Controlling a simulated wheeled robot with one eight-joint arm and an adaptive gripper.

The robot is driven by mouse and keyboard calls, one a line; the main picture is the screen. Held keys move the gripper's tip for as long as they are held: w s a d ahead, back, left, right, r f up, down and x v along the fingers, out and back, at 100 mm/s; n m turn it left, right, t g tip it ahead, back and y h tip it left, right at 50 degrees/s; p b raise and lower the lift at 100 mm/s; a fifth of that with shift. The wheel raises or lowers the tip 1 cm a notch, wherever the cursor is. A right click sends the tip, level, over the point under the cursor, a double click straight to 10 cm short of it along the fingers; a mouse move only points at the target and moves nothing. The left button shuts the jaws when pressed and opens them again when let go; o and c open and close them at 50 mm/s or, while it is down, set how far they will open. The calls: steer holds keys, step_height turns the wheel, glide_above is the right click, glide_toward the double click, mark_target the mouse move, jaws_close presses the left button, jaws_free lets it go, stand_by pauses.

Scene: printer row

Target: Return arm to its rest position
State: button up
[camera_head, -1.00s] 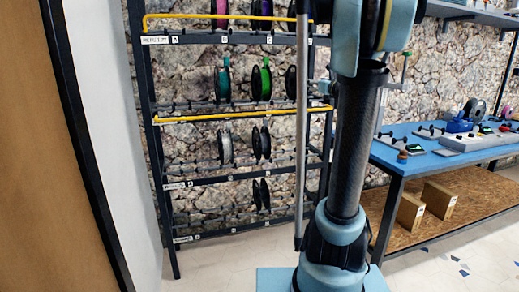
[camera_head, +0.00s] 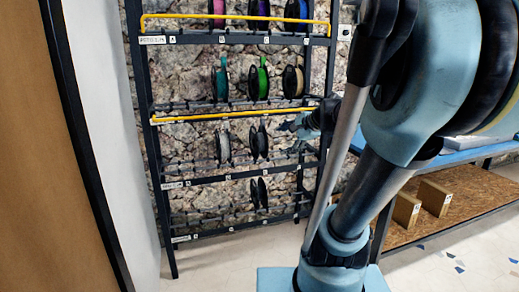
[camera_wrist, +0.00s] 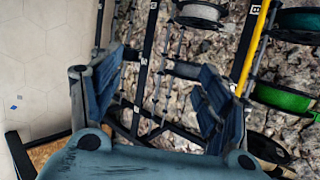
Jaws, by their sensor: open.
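My arm (camera_head: 400,130) fills the right side of the head view, bent, with its large upper joint close to the camera. My gripper (camera_wrist: 160,80) shows in the wrist view with its two ribbed blue fingers spread apart. Nothing is between them. In the head view, my gripper (camera_head: 290,126) appears small and partly hidden behind the arm, in front of the right side of the spool rack (camera_head: 150,105). I cannot tell its exact distance from the rack.
The rack holds several spools, among them a green spool (camera_head: 258,80) and a teal spool (camera_head: 220,82). Yellow rails (camera_head: 235,114) run along two shelves. A blue-topped workbench (camera_head: 480,152) with boxes (camera_head: 434,197) below stands at right. A white wall (camera_head: 112,130) is at left.

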steer(key=s+d+f+n+g+h, duration=0.3)
steer(key=s+f+n, duration=0.3)
steer(key=s+f, duration=0.3)
steer(key=s+d+f+n+g+h, duration=0.3)
steer(key=s+d+f+n, duration=0.2)
steer(key=s, duration=0.7)
step_height(320, 180, down, 4)
steer(key=shift+s+d+r+n+h, duration=0.15)
steer(key=shift+s+d+n+h, duration=0.2)
steer(key=shift+n, duration=0.85)
steer(key=shift+w+f, duration=0.2)
steer(key=shift+w, duration=0.25)
